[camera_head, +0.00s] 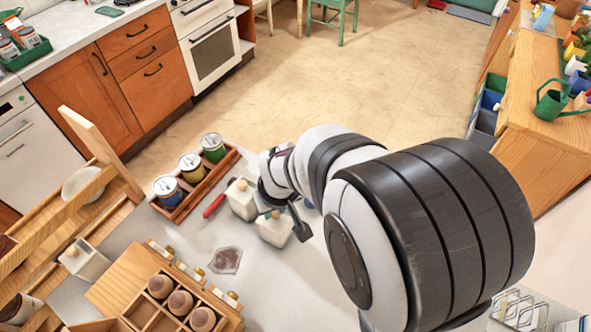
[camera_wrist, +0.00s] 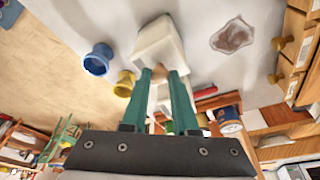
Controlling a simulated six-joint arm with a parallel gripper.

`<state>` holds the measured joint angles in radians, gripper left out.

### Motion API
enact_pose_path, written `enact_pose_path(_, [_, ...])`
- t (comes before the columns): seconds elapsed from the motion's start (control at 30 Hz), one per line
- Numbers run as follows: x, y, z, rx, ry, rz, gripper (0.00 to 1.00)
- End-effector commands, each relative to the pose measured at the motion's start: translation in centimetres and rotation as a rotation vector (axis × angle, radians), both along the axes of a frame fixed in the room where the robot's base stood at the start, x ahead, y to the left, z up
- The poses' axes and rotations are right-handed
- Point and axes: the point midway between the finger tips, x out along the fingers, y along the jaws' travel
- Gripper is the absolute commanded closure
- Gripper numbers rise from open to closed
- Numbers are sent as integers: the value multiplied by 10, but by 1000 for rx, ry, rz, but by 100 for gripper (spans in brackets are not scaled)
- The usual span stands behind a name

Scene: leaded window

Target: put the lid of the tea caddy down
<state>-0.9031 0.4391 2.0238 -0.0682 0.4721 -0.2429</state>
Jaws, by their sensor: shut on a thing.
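In the wrist view my gripper (camera_wrist: 162,73) has its two green fingers close on either side of the small wooden knob (camera_wrist: 160,74) of a white lid. A white tea caddy (camera_wrist: 160,42) is in line with the lid just beyond the fingertips. I cannot tell whether the lid rests on it or is slightly raised. In the head view two white caddies with pale knobs, one farther (camera_head: 240,203) and one nearer (camera_head: 273,232), stand on the grey worktop beside my wrist.
A wooden rack (camera_head: 196,184) with several tins stands left of the caddies, with a red-handled tool (camera_head: 214,206) close by. A brown patch (camera_head: 226,260) lies on the worktop. A blue cup (camera_wrist: 98,59) and a yellow cup (camera_wrist: 124,84) are near the caddy. A compartmented wooden box (camera_head: 170,303) is in front.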

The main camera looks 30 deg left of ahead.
Motion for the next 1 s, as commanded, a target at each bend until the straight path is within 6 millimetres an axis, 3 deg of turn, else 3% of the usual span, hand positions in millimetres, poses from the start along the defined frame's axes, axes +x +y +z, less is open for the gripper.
enact_pose_path(0.17, [1, 1, 11, 3, -2, 0, 100])
enact_pose_path(0.33, [0, 1, 41, 4, -1, 0, 100])
enact_pose_path(0.8, [38, -96, 102, 1, 0, -4, 100])
enact_pose_path(0.9, [43, -103, 108, 0, 1, -3, 100])
enact_pose_path(1.0, [58, -94, 107, -1, 2, -1, 100])
